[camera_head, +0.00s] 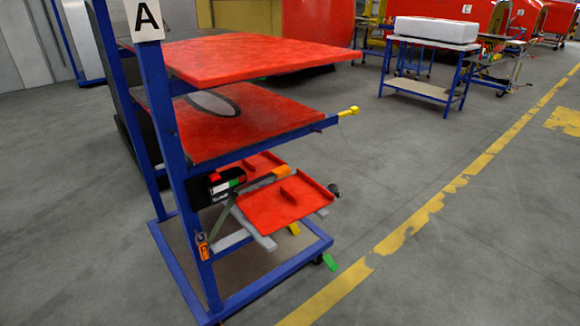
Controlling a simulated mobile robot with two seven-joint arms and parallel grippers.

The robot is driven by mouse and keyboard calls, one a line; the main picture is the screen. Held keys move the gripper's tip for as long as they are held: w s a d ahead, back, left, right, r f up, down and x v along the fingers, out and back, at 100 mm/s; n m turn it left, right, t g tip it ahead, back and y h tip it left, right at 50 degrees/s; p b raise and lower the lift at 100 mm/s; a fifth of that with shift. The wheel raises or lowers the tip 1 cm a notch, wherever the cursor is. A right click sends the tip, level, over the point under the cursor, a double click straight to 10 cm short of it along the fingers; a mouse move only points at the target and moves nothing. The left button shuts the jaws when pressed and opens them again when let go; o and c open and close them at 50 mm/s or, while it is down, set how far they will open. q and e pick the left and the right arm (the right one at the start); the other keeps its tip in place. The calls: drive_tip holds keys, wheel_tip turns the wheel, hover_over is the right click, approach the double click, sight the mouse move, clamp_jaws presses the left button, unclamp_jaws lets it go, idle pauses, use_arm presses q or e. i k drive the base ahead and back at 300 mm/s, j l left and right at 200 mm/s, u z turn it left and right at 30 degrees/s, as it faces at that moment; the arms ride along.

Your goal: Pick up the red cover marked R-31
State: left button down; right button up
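A blue rack (174,150) with a sign marked A (145,18) stands close in front, left of centre. A flat red panel (260,52) lies on its top level and a second red panel (270,112) with a dark ring lies on the level below. Lower down, a smaller red cover (318,192) with a raised rib lies on grey bars. Another red piece (254,160) sits behind it, partly hidden. I cannot read an R-31 mark on any of them. Neither of my grippers shows in the view.
A blue table (425,85) with a white block (437,29) stands at the back right. The grey floor between, crossed by a yellow line (390,243), is clear.

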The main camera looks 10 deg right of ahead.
sight(243, 167)
drive_tip(key=i+l+z, duration=0.3)
drive_tip(key=z, duration=0.15)
drive_tip(key=i+l+z, duration=0.15)
drive_tip(key=i+z, duration=0.25)
drive_tip(key=i+l+z, duration=0.1)
drive_tip(key=i+z, duration=0.35)
drive_tip(key=i+l+z, duration=0.1)
drive_tip(key=i+z, duration=0.25)
drive_tip(key=i, duration=0.15)
drive_tip(key=i+z, duration=0.35)
drive_tip(key=i, duration=0.2)
drive_tip(key=i+u, duration=0.1)
drive_tip(key=i, duration=1.2)
drive_tip(key=i+u, duration=0.4)
drive_tip(key=i+l+u, duration=0.15)
drive_tip(key=i+u, duration=0.3)
drive_tip(key=i, duration=0.15)
drive_tip(key=i+j+u, duration=0.1)
drive_tip(key=i+u, duration=0.4)
drive_tip(key=i+l+u, duration=0.1)
drive_tip(key=i+u, duration=1.35)
drive_tip(key=k, duration=0.1)
